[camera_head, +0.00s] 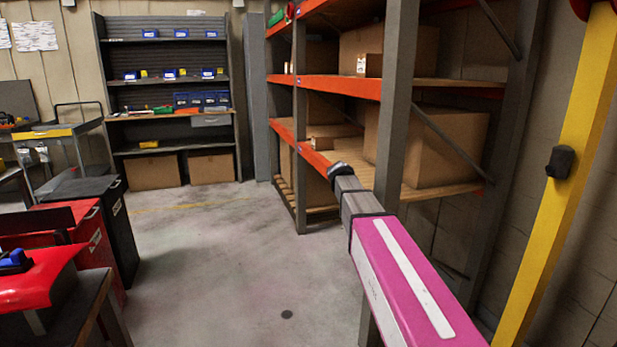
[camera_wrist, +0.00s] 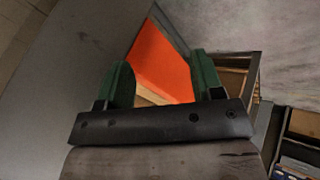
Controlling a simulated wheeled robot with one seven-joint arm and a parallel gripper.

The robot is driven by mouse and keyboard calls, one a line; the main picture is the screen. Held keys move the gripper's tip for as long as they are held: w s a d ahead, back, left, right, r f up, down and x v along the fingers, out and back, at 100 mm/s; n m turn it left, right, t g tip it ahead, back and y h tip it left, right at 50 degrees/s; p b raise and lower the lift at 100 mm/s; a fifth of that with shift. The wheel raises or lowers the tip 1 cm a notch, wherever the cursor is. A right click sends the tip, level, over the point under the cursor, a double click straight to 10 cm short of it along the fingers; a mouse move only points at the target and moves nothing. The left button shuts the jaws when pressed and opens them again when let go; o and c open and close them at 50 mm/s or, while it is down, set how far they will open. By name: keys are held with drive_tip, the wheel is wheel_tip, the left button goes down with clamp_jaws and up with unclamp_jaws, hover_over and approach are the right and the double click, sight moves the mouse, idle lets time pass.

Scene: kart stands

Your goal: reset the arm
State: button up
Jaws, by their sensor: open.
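My gripper (camera_wrist: 161,75) is open in the wrist view, its two green fingers wide apart with nothing between them. A dark bar joins the fingers at their base. Behind the gap show an orange shelf beam (camera_wrist: 165,62) and a broad grey surface to the left. In the head view my pink and grey arm reaches from the lower right towards the rack, with its dark end in front of the lower orange beam. The fingers cannot be made out there, and I cannot tell whether the arm touches the rack.
The orange and grey rack (camera_head: 392,95) holds cardboard boxes (camera_head: 432,147) close to my arm. A yellow post (camera_head: 553,190) stands at right. A red cabinet (camera_head: 62,228) and a black cabinet (camera_head: 122,240) stand left. A grey shelf unit (camera_head: 165,95) is at the back. The middle floor (camera_head: 225,245) is clear.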

drive_tip(key=s+f+n+g+y, duration=0.1)
drive_tip(key=s+f+g+y, duration=0.2)
drive_tip(key=s+f, duration=2)
drive_tip(key=s+y, duration=0.2)
drive_tip(key=s, duration=0.2)
drive_tip(key=shift+s+f+y, duration=0.2)
drive_tip(key=shift+f+y, duration=0.1)
drive_tip(key=shift+y, duration=0.1)
